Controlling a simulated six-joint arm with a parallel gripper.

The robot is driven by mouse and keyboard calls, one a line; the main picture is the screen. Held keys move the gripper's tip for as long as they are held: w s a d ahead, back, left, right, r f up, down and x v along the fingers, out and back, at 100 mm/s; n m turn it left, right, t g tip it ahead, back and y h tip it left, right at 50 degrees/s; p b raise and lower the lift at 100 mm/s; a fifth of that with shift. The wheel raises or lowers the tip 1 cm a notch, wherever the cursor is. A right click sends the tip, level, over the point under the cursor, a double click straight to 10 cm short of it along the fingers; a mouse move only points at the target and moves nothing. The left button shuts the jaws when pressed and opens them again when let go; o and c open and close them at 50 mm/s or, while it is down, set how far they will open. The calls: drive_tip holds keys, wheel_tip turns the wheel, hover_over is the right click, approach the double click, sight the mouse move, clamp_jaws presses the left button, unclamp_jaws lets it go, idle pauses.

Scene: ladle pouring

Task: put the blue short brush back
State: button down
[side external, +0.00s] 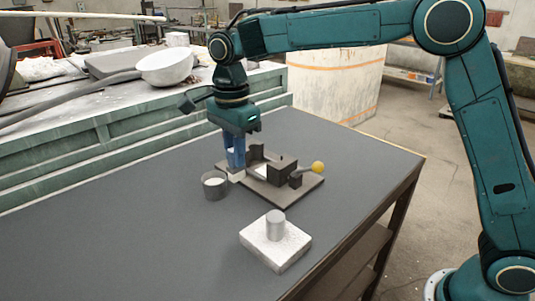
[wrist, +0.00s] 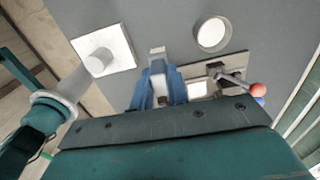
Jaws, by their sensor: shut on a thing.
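My gripper (side external: 235,165) points down over the left end of the brown board (side external: 303,190). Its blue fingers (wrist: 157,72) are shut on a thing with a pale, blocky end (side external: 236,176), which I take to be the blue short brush. The pale end also shows at the fingertips in the wrist view (wrist: 157,51). Its handle is hidden between the fingers or cannot be told from their blue. The end is low, close to the board; I cannot tell whether it touches. Dark holders (side external: 281,171) stand on the board.
A grey cup (side external: 214,190) with pale contents stands close to my gripper. A white block (side external: 275,250) with a grey cylinder (side external: 275,224) is nearer the front. A yellow ball (side external: 318,167) is at the board's right; a red ball (wrist: 257,89) shows in the wrist view.

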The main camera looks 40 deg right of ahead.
sight(236, 175)
wheel_tip(236, 175, down, 6)
drive_tip(key=shift+r, duration=0.1)
drive_tip(key=shift+f, duration=2.2)
drive_tip(key=shift+f, duration=0.1)
drive_tip(key=c, duration=1.4)
unclamp_jaws()
drive_tip(key=shift+o, duration=0.2)
wheel_tip(236, 175, up, 12)
drive_tip(key=shift+f, duration=0.2)
drive_tip(key=shift+r, duration=0.35)
